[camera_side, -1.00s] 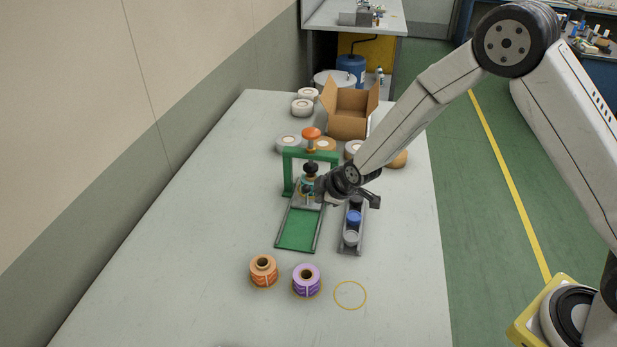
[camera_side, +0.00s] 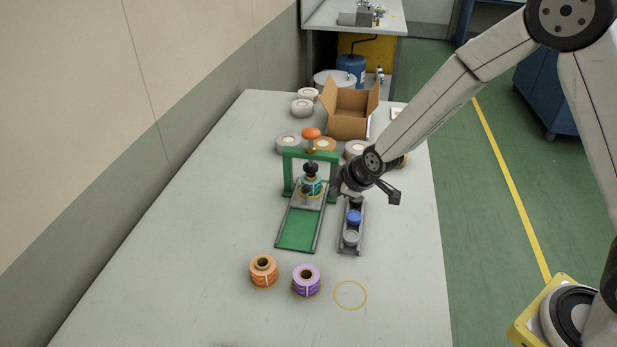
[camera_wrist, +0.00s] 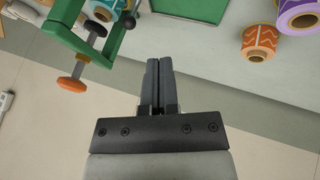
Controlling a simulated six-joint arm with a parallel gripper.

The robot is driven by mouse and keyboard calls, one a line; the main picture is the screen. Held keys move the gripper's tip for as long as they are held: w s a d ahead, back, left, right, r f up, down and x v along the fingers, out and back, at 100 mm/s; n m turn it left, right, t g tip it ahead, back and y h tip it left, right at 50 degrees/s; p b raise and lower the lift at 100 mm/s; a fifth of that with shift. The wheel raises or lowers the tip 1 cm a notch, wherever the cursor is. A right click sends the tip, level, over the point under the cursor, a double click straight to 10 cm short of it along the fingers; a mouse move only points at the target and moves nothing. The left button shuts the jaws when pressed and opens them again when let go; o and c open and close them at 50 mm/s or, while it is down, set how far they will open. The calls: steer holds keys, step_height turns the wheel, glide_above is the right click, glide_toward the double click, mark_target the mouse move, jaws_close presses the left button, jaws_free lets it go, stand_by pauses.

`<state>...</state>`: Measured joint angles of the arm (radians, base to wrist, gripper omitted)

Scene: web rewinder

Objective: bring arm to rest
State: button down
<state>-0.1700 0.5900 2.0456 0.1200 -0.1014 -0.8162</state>
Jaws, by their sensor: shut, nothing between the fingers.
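My gripper (camera_wrist: 153,62) is shut and empty, its two fingers pressed together in the wrist view. In the side view it hangs above the table beside the green press frame (camera_side: 288,172), apart from the things below as far as I can tell. A teal roll (camera_side: 311,186) stands under the frame, with a dark knob (camera_side: 311,168) above it and an orange knob (camera_side: 311,133) on top. In the wrist view the frame (camera_wrist: 70,30) and its orange knob (camera_wrist: 72,84) show at the upper left.
An orange spool (camera_side: 263,272), a purple spool (camera_side: 306,281) and an empty yellow ring (camera_side: 350,296) are at the table's front. A grey tray (camera_side: 344,249) with a blue piece (camera_side: 354,217) lies right of the frame. An open cardboard box (camera_side: 346,125) and several rolls stand behind.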

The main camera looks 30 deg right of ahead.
steer(key=s+d+r+m+g, duration=0.1)
steer(key=s+d+r+m, duration=0.1)
steer(key=s, duration=0.4)
steer(key=s+d+r+m+g, duration=0.1)
steer(key=s+d+m+g, duration=0.1)
steer(key=s, duration=0.5)
steer(key=s+d+r+m+g+h, duration=0.1)
steer(key=s+d+r+m, duration=0.1)
steer(key=s+d+m, duration=0.2)
steer(key=s+m, duration=0.1)
steer(key=s, duration=0.2)
steer(key=shift+s+r+m, duration=0.25)
steer(key=shift+r+m, duration=0.1)
steer(key=shift+m, duration=0.05)
